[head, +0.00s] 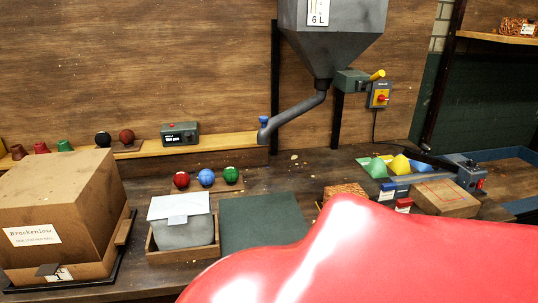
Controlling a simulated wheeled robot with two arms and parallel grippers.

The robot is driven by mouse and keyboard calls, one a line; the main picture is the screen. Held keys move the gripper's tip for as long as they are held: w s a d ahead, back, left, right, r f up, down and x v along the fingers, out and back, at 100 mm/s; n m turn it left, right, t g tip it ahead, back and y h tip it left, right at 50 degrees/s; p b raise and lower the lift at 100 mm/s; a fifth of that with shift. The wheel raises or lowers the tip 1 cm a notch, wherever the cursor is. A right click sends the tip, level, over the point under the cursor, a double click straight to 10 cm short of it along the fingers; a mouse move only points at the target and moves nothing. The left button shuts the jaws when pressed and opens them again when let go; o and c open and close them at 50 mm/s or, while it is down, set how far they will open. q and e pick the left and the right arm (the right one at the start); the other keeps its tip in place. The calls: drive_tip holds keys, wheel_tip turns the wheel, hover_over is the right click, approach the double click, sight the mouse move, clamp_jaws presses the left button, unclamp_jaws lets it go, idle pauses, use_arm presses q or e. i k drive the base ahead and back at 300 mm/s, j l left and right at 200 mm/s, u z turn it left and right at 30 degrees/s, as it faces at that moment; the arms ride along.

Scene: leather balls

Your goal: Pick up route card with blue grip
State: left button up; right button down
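A small block-like piece with a blue top and a pale front (387,192) stands on the bench right of centre; it may be the route card with blue grip, but it is too small to be sure. A similar piece with a red top (403,205) stands just right of it and nearer. Neither of my grippers shows in the head view. A large glossy red surface close to the camera fills the lower right and hides the bench there.
A large brown box (60,215) stands at the left on a dark base. A lidded grey container (183,228) sits in a wooden tray beside a green mat (262,222). Red, blue and green balls (206,178) lie behind. A grey hopper (330,40) with a bent spout hangs above.

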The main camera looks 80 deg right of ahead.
sight(388, 193)
drive_tip(key=z, duration=3.35)
